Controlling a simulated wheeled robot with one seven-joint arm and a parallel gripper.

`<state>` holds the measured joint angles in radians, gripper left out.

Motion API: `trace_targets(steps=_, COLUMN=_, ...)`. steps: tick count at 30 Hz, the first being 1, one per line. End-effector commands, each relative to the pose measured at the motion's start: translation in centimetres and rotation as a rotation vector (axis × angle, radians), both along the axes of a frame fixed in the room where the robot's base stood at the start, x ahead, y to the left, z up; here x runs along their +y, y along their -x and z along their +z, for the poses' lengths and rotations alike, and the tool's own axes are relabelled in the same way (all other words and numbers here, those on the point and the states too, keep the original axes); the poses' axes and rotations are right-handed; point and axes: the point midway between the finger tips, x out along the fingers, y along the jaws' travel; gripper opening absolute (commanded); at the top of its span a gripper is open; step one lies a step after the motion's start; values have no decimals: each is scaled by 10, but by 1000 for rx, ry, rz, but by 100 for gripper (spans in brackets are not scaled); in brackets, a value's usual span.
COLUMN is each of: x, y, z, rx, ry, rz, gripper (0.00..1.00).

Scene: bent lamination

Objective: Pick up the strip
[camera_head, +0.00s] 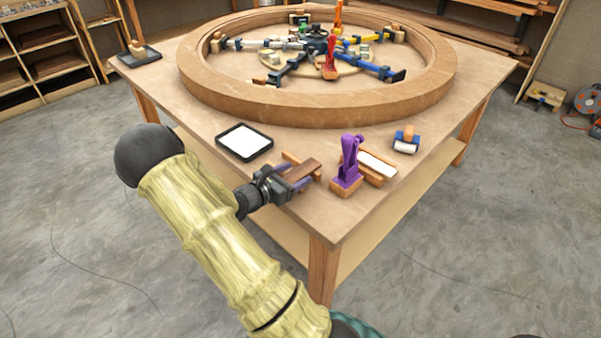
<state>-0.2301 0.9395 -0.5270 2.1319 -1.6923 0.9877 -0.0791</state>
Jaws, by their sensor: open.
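A short brown wooden strip (305,168) lies at the table's near edge, seeming to rest on small lighter wooden supports. My gripper (293,175) reaches in from the left at the strip's near end. Its purple-tinted fingers are apart, one to each side of that end as far as I can see. Whether they touch the strip cannot be told at this size. The gripper body hides part of the table edge.
A black tray with a white surface (245,141) lies behind my gripper. A purple clamp (348,165) stands close right of the strip, beside a white-topped wooden holder (377,165). A roller (406,142) lies farther right. A large wooden ring (300,106) with clamps fills the table's back.

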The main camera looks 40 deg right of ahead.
Motion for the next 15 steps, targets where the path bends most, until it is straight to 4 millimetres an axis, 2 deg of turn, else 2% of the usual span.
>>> trace_targets(steps=4, x=-16, y=0, z=-3, rx=1, ry=-1, rz=-2, gripper=66)
trace_targets(steps=15, x=-18, y=0, z=-3, rx=0, ry=-1, rz=-2, gripper=66)
